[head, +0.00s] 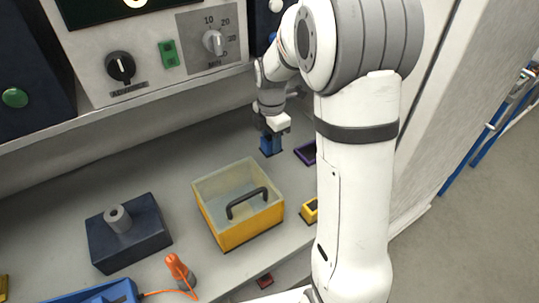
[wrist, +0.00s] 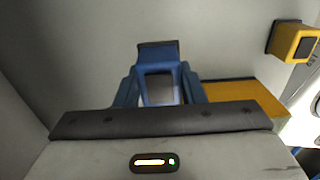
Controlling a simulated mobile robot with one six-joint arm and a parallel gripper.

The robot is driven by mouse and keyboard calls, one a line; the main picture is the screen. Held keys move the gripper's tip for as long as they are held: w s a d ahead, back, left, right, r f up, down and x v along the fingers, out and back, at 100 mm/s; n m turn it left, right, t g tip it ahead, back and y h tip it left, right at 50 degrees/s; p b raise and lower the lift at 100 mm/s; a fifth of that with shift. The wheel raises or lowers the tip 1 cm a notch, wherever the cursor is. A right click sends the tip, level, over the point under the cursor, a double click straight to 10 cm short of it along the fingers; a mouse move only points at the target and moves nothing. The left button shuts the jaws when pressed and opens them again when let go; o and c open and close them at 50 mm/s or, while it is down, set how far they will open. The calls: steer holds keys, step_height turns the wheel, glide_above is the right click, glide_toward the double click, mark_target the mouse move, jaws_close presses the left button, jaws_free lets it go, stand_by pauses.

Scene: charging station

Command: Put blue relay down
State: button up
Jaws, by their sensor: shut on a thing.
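The blue relay (head: 270,145) is at the back of the grey bench, below the white wrist of my arm. My gripper (head: 271,132) points down and is shut on it. In the wrist view the relay (wrist: 159,54) shows as a blue block with a dark edge, between the two fingers of my gripper (wrist: 159,88). The relay looks upright and its lower end is at or close to the bench top. I cannot tell whether it touches the bench.
A yellow bin (head: 236,235) with clear sides and a dark handle stands left of my arm. A purple-edged dark tray (head: 306,153) lies right of the relay, partly behind my arm. A yellow block (head: 309,211) is nearer. A dark blue box (head: 128,240) stands left. The control panel (head: 150,50) rises behind.

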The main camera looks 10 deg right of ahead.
step_height(320, 180, down, 3)
steer(key=shift+r, duration=0.15)
steer(key=shift+f, duration=2.2)
steer(key=shift+f, duration=0.1)
steer(key=o, duration=1)
